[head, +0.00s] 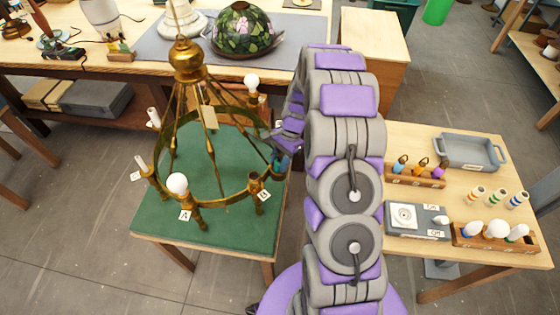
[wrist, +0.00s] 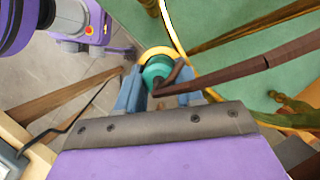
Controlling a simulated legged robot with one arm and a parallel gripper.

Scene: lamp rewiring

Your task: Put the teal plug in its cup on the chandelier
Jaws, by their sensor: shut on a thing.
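The brass chandelier (head: 208,150) stands as a ring with slanting stays over a green mat. My gripper (head: 281,158) is at the right side of its ring. In the wrist view my gripper (wrist: 158,84) is shut on the teal plug (wrist: 157,70), which sits between the blue-grey fingers. A yellow-gold rounded rim (wrist: 158,51) shows just beyond the plug, near the chandelier's ring (wrist: 177,35). I cannot tell whether the plug is inside a cup or only above one. A dark brown bar (wrist: 245,70) runs from the right to the plug.
Bulbs (head: 178,184) and white sleeves (head: 153,117) stand on the ring. Lettered tags hang from it. The right table (head: 440,150) holds a grey tray (head: 470,151), a wooden plug rack (head: 414,176) and a bulb rack (head: 495,240). A stained-glass shade (head: 243,30) is on the back bench.

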